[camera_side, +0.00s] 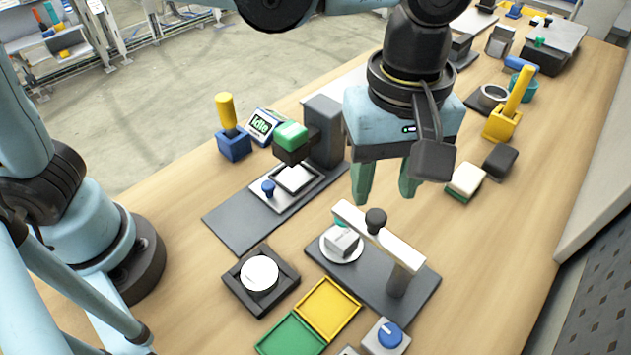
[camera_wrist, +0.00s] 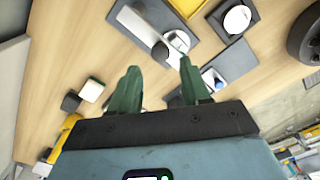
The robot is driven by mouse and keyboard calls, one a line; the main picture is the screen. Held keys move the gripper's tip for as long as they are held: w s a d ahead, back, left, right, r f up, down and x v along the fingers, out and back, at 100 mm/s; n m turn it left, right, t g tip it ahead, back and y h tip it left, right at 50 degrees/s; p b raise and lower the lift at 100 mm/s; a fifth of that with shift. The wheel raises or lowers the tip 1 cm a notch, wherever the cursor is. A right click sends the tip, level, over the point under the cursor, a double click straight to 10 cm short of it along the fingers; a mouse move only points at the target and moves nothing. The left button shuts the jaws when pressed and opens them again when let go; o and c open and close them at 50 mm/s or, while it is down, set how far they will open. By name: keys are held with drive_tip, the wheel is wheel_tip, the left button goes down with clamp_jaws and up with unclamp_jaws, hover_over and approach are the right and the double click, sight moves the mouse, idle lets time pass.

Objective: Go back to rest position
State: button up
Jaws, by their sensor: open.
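My gripper (camera_side: 386,182) hangs above the middle of the wooden bench (camera_side: 483,262) with its two green fingers pointing down. It is open and empty, and its fingers also show spread apart in the wrist view (camera_wrist: 160,85). A small silvery ingot (camera_side: 342,241) sits on a round white plate (camera_side: 327,256) under the cream arm (camera_side: 385,240) of a dark-based station, below and left of the fingers. In the wrist view, that ingot (camera_wrist: 178,42) shows beyond the fingertips, apart from them.
A station with a green-topped head (camera_side: 291,137) and dark column stands left of my gripper. Yellow (camera_side: 328,309) and green (camera_side: 290,336) trays and a dark holder with a white disc (camera_side: 260,274) lie in front. A yellow-handled block (camera_side: 503,122) stands right. Bench at right front is clear.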

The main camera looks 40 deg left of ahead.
drive_tip(key=shift+a+r, duration=0.1)
drive_tip(key=shift+r, duration=0.1)
drive_tip(key=w+a+m+t, duration=0.1)
drive_tip(key=a+m, duration=0.1)
drive_tip(key=a, duration=0.4)
drive_tip(key=w+a+f+m+t, duration=0.1)
drive_tip(key=a+m+t, duration=0.1)
drive_tip(key=a, duration=0.5)
drive_tip(key=w+a+m+t+h, duration=0.1)
drive_tip(key=a+m, duration=0.1)
drive_tip(key=a, duration=0.5)
drive_tip(key=shift+w+a+f+m+t, duration=0.1)
drive_tip(key=shift+f+m+t, duration=0.2)
drive_tip(key=shift+m, duration=0.1)
drive_tip(key=s+a+f+m+t+y, duration=0.1)
drive_tip(key=a+f+m+t, duration=0.1)
drive_tip(key=a, duration=0.6)
drive_tip(key=shift+s+f+m+t, duration=0.3)
drive_tip(key=shift+s+m, duration=0.1)
drive_tip(key=shift+m, duration=0.5)
